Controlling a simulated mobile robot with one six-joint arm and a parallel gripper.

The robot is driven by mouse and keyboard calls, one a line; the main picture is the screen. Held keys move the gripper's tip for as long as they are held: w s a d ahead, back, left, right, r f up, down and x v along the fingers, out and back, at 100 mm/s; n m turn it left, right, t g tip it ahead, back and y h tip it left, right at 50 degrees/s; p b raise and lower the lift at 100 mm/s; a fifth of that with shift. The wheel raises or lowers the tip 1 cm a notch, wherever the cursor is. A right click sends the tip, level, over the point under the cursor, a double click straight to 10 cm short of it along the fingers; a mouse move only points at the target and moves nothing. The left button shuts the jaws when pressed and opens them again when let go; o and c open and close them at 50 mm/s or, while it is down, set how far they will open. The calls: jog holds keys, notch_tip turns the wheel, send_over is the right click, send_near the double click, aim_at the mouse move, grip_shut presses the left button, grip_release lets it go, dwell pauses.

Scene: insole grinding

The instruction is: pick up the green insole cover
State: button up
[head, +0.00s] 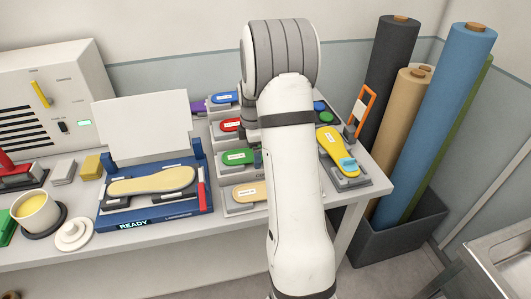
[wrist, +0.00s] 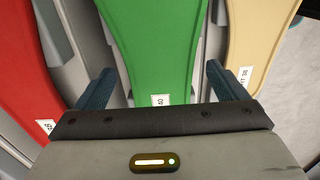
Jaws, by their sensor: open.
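The green insole cover (head: 238,157) lies in the rack on the table, between the red cover (head: 230,125) above and the tan cover (head: 250,192) below. In the wrist view the green cover (wrist: 160,45) runs between the two dark blue fingers of my gripper (wrist: 160,82), with a white label at its near end. My gripper is open, one finger on each side of the cover. I cannot tell whether either finger touches it.
In the wrist view the red cover (wrist: 22,75) lies close outside the left finger and the tan cover (wrist: 258,35) outside the right. A blue station (head: 155,212) holding a pale insole (head: 152,180) stands left of the rack. A yellow insole piece (head: 333,148) lies to the right.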

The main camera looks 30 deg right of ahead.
jog(key=c, duration=1.1)
jog(key=shift+o, duration=0.2)
jog(key=shift+r+p, duration=0.3)
notch_tip(320, 180, up, 10)
jog(key=b, duration=0.1)
jog(key=shift+b, duration=0.4)
